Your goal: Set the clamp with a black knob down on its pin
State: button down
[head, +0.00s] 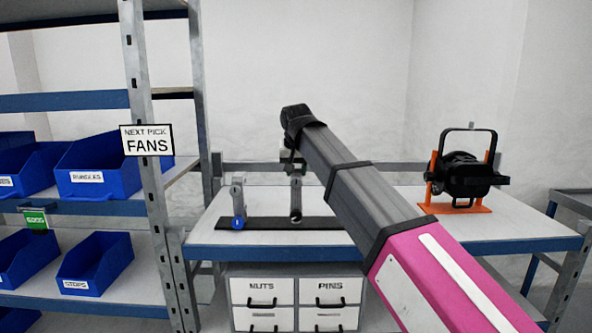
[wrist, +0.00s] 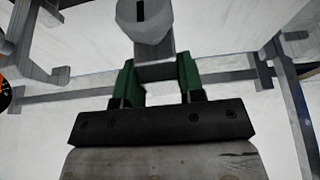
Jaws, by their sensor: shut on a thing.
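My gripper (wrist: 156,88) has green fingers shut on a grey part, which I take to be the clamp (wrist: 155,72). A pale round end with a dark slot shows beyond the fingers in the wrist view. In the head view my gripper (head: 292,160) is over the middle of a black strip (head: 268,224) on the table. The grey clamp (head: 296,198) hangs upright below it, its dark lower end close to the strip. Whether it touches the strip is unclear. Its pin cannot be made out. A similar grey clamp with a blue knob (head: 238,224) stands at the strip's left.
A black lamp (head: 462,178) on an orange stand (head: 455,208) is at the table's right. A shelf rack with blue bins (head: 95,265) stands at the left. Drawers (head: 296,300) are under the table (head: 475,230). My arm crosses in front of the table's middle.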

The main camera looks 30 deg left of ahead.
jog(key=shift+f, duration=1.25)
jog(key=shift+c, duration=0.4)
grip_release()
dwell(0.7)
jog(key=shift+v, duration=5.5)
